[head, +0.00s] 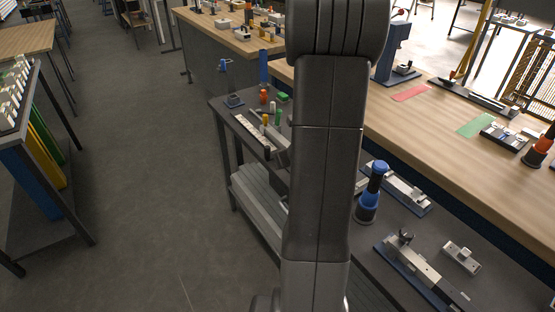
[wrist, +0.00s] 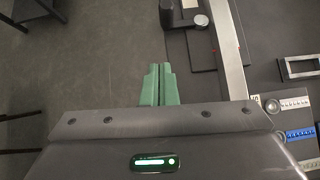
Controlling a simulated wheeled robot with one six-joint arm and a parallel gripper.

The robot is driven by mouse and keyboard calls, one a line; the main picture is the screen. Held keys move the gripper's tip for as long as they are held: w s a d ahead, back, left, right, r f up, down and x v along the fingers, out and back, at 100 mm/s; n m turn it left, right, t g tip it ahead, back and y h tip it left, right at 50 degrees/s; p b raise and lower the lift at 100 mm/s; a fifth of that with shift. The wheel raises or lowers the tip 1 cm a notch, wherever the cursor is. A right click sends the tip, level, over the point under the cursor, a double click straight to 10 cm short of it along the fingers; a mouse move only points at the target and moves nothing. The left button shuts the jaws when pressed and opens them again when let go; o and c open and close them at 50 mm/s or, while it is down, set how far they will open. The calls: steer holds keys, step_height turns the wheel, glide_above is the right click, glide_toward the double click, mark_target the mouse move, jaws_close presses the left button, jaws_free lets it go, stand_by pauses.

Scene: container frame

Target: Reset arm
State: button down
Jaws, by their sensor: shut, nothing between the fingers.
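My gripper (wrist: 160,84) shows in the wrist view with its two green fingers close together and nothing between them. It points over the grey floor, just left of a dark bench edge. In the head view my dark arm stands upright across the middle of the picture, and my gripper is not visible there. The arm hides part of the benches behind it.
In the head view, a dark bench (head: 385,240) holds a blue-topped tool (head: 370,190) and metal fixtures. A wooden bench (head: 440,115) lies behind it. A rack (head: 40,165) stands at left; the floor (head: 150,130) between is clear. The wrist view shows a metal bar (wrist: 228,50).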

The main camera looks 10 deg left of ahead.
steer(key=v, duration=0.3)
steer(key=shift+s+r, duration=0.1)
steer(key=shift+s, duration=0.05)
steer(key=shift+a, duration=0.1)
